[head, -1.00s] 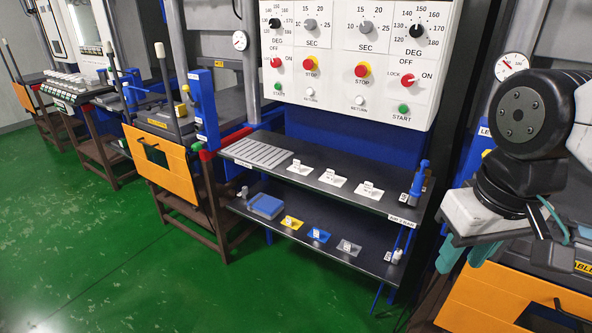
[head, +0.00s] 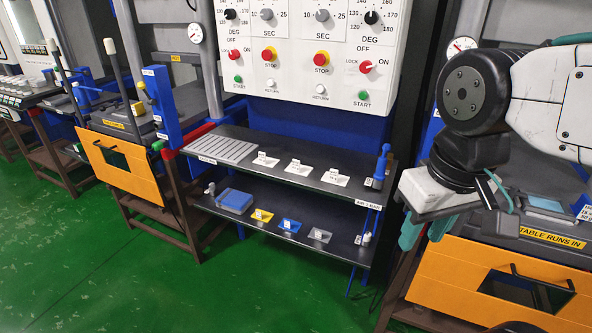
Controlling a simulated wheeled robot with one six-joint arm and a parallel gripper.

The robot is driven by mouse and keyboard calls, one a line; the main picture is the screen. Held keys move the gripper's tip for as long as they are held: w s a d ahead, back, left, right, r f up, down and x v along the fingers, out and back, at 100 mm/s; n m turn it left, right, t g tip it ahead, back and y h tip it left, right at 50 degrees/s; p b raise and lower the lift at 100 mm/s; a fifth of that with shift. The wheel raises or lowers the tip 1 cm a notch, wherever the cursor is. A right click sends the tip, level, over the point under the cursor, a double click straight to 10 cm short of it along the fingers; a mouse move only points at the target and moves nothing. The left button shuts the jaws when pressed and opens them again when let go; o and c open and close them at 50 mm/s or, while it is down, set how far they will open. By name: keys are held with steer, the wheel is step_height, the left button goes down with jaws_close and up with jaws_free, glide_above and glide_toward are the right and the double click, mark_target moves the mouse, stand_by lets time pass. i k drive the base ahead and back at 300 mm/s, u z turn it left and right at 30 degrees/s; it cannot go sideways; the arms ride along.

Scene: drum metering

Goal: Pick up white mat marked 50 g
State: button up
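Three white mats lie in a row on the upper black shelf: a left one (head: 267,161), a middle one (head: 299,169) and a right one (head: 334,178). Each has a small upright tag, too small to read, so I cannot tell which is marked 50 g. My gripper (head: 427,231) hangs at the right of the head view, right of the shelf and well apart from the mats. Its two teal fingers point down with a gap between them, and nothing shows in it.
A grey slatted plate (head: 223,149) lies left of the mats, and a blue-handled tool (head: 380,166) stands right of them. The lower shelf holds a blue box (head: 235,201) and yellow, blue and grey mats. A control panel (head: 318,60) rises behind. Green floor is clear in front.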

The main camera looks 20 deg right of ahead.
mark_target(332, 176)
steer(key=u, duration=1.65)
steer(key=i, duration=2.5)
steer(key=z, duration=4.15)
